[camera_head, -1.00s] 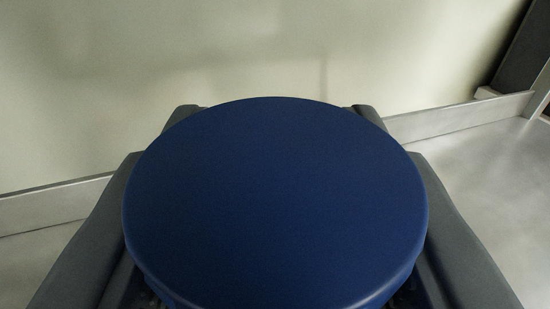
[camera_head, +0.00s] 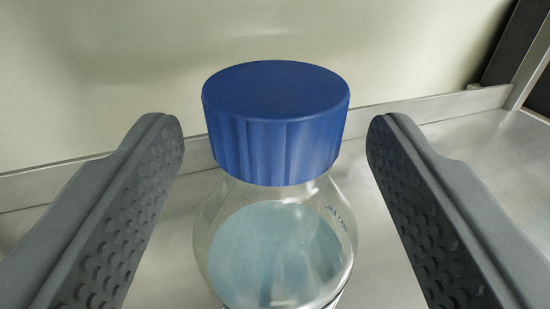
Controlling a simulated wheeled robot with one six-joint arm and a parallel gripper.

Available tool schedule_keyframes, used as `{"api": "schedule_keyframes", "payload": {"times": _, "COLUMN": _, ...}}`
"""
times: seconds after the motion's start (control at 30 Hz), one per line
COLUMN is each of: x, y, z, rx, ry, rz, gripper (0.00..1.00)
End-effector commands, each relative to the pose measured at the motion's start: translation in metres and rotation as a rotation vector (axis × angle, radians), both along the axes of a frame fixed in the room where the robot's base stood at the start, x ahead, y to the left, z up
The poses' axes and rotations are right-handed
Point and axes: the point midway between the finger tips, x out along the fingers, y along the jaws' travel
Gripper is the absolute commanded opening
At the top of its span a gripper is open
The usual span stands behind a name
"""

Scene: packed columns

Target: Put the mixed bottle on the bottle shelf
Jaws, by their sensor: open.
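A clear glass bottle (camera_head: 275,245) with a ribbed blue screw cap (camera_head: 276,125) stands upright in the middle of the view. Pale blue liquid shows inside it; its lower part is cut off by the frame's bottom edge. My gripper (camera_head: 275,140) is open, with one dark grey finger on each side of the bottle. Both fingers stand clear of the cap and the glass, with a gap on each side. The bottle stands on a metal surface (camera_head: 400,270); I cannot tell whether this is the bottle shelf.
A low metal lip (camera_head: 440,103) runs along the back of the surface, in front of a pale wall (camera_head: 110,60). A dark upright post (camera_head: 515,45) stands at the back right. The metal surface to the right is bare.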

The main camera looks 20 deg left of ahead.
Motion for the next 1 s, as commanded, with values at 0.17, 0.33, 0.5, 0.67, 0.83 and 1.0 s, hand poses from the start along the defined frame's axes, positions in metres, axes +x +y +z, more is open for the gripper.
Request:
{"api": "schedule_keyframes", "payload": {"times": 0.17, "x": -0.03, "y": -0.01, "z": 0.0, "rx": 0.001, "ry": -0.001, "rz": -0.001, "gripper": 0.61}}
{"api": "schedule_keyframes", "payload": {"times": 0.33, "x": -0.053, "y": -0.017, "z": 0.001, "rx": 0.001, "ry": -0.002, "rz": -0.001, "gripper": 0.61}}
{"api": "schedule_keyframes", "payload": {"times": 0.5, "x": -0.066, "y": -0.021, "z": 0.0, "rx": 0.0, "ry": -0.001, "rz": 0.0, "gripper": 0.61}}
{"api": "schedule_keyframes", "payload": {"times": 0.67, "x": -0.071, "y": -0.022, "z": 0.0, "rx": 0.0, "ry": -0.001, "rz": 0.0, "gripper": 0.61}}
{"api": "schedule_keyframes", "payload": {"times": 0.83, "x": -0.071, "y": -0.022, "z": 0.0, "rx": 0.0, "ry": -0.001, "rz": 0.0, "gripper": 0.61}}
{"api": "schedule_keyframes", "payload": {"times": 1.0, "x": -0.08, "y": -0.026, "z": 0.009, "rx": -0.004, "ry": -0.005, "rz": -0.018, "gripper": 0.61}}
